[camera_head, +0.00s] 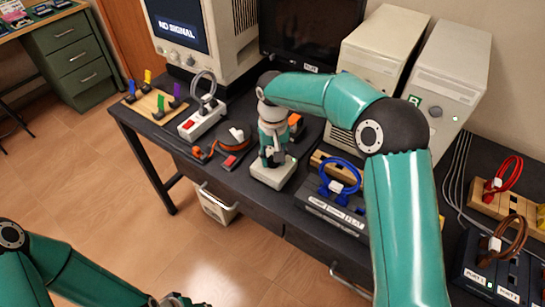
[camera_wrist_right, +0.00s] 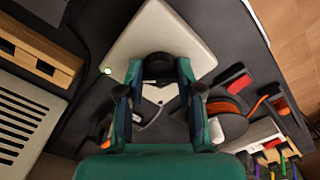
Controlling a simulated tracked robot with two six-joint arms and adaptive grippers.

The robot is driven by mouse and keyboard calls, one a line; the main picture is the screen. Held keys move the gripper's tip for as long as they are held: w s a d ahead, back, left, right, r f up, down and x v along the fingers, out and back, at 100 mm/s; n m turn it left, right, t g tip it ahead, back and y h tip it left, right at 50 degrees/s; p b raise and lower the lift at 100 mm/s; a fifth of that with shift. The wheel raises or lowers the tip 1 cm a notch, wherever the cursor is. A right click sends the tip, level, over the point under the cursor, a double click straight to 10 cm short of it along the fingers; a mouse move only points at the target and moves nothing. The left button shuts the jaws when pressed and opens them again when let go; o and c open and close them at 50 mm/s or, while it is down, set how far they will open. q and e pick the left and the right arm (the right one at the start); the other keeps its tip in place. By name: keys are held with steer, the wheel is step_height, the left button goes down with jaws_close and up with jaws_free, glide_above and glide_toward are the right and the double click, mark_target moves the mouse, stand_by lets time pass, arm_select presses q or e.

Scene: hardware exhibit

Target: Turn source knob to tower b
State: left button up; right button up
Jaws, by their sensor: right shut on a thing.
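The source knob (camera_wrist_right: 159,66) is a dark round knob on a white box (camera_wrist_right: 140,30), which also shows on the desk in the head view (camera_head: 265,176). My right gripper (camera_head: 271,158) points down over this box, and in the wrist view its two fingers are shut on the knob from both sides. The knob's pointer is hidden by the fingers. A small green light (camera_wrist_right: 107,71) shows at the box's edge. A computer tower with a green B label (camera_head: 455,85) stands at the back right. My left gripper (camera_head: 175,300) is cut off at the bottom edge.
Another beige tower (camera_head: 385,42) and a dark monitor (camera_head: 312,30) stand behind. A power strip (camera_head: 203,118), orange cable (camera_head: 237,134) and blue-cable device (camera_head: 338,205) flank the box. A "NO SIGNAL" monitor (camera_head: 178,25) is at back left.

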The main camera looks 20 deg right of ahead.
steer(key=o, duration=1.2)
steer(key=shift+c, duration=0.2)
step_height(320, 180, up, 12)
